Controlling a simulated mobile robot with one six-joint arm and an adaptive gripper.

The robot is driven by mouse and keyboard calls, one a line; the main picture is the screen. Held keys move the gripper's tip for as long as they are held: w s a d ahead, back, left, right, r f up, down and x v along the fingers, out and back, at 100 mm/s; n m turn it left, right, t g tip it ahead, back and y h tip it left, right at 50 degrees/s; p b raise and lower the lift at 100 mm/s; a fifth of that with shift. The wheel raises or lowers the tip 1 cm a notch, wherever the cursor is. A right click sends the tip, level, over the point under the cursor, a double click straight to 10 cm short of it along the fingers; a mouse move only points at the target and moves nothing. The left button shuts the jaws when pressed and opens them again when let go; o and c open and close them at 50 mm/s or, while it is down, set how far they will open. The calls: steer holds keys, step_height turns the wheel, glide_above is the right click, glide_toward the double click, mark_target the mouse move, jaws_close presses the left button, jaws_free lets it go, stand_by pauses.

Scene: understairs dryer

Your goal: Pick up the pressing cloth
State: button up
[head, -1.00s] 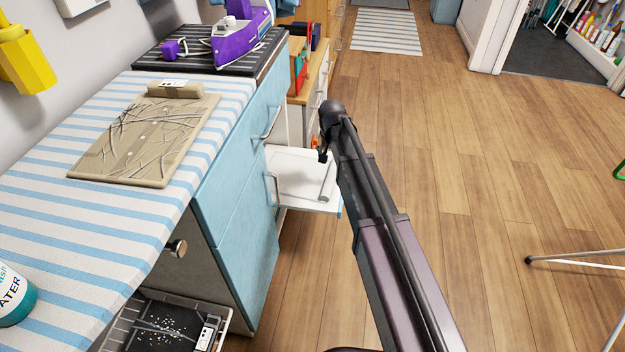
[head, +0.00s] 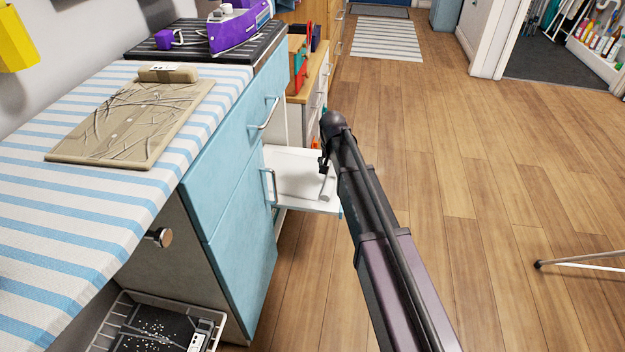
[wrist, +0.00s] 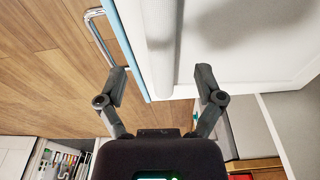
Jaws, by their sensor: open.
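In the head view the roll (head: 325,187) shows as a short light cylinder near the surface's right edge. My gripper (wrist: 160,78) is open in the wrist view, one finger on each side of the roll's near end in the picture. Neither finger visibly presses on it, and the height gap is hard to tell. In the head view my gripper (head: 323,165) is small and dark above the surface.
A striped worktop (head: 60,220) holds a creased tan mat (head: 130,120). A purple iron (head: 238,28) stands on a black ribbed top behind. The blue cabinet (head: 235,190) with metal handles stands close left of my arm. A wire basket (head: 205,325) is below.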

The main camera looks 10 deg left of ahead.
mark_target(331, 174)
stand_by(0.4)
steer(key=shift+w+f+b, duration=0.2)
steer(key=shift+f+b, duration=0.65)
steer(key=shift+w+f+b, duration=0.15)
steer(key=shift+f+b, duration=0.7)
steer(key=shift+f, duration=0.05)
steer(key=shift+w+f+b, duration=0.2)
steer(key=shift+f+b, duration=0.65)
jaws_close()
